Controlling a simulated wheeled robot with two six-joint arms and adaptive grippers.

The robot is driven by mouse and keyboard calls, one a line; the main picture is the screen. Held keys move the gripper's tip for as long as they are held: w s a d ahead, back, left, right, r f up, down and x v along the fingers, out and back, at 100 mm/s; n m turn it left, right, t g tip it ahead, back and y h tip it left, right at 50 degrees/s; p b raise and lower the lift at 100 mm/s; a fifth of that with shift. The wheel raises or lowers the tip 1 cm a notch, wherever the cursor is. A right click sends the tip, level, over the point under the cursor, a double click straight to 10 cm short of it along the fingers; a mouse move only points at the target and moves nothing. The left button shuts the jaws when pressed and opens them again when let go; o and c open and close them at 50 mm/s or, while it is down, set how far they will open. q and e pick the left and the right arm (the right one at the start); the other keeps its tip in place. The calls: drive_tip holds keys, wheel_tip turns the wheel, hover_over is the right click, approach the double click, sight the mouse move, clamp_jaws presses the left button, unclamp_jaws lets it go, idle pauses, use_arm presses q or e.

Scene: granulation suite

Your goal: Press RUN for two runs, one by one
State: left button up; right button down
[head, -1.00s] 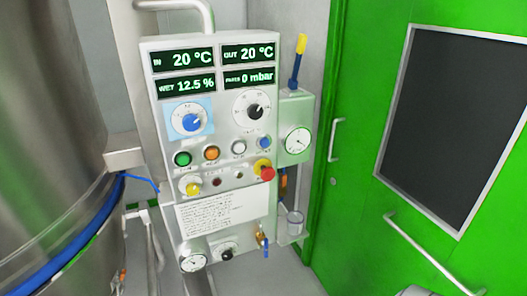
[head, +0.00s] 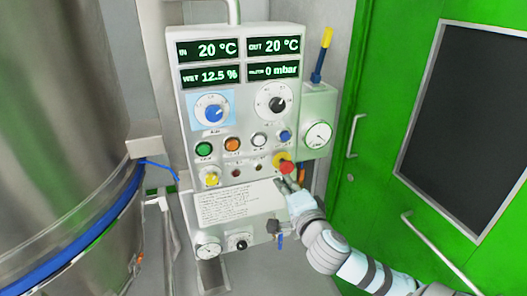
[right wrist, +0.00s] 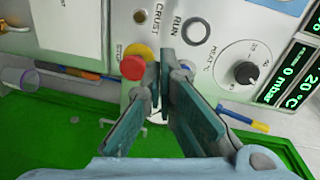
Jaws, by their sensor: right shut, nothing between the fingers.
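The control panel (head: 240,70) stands upright with a row of round buttons. The white button (head: 259,140) is third in the row; in the right wrist view it is a pale button (right wrist: 195,30) with RUN written beside it. My right gripper (head: 283,182) is shut and empty, its fingertips just below the red mushroom button (head: 286,167). In the right wrist view my fingertips (right wrist: 158,75) are beside that red button (right wrist: 133,67); the blue button (head: 285,135) seems hidden behind them there. The displays read IN 20 °C, OUT 20 °C, WET 12.5 %, 0 mbar. My left gripper is not in view.
Green (head: 204,149) and orange (head: 232,144) buttons lie left of the white one. A steel vessel (head: 60,110) stands left, a green door (head: 380,170) right. A gauge box (head: 318,115) flanks the panel.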

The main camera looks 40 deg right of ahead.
drive_tip(key=shift+m+t, duration=0.7)
drive_tip(key=shift+m, duration=0.1)
drive_tip(key=r, duration=0.1)
drive_tip(key=a+r, duration=0.1)
drive_tip(key=r, duration=0.1)
drive_tip(key=s+r, duration=0.1)
drive_tip(key=r, duration=0.1)
drive_tip(key=shift+s+a, duration=0.1)
drive_tip(key=shift+a, duration=0.3)
drive_tip(key=shift+f, duration=0.1)
drive_tip(key=p, duration=0.2)
approach(260, 140)
drive_tip(key=x, duration=0.7)
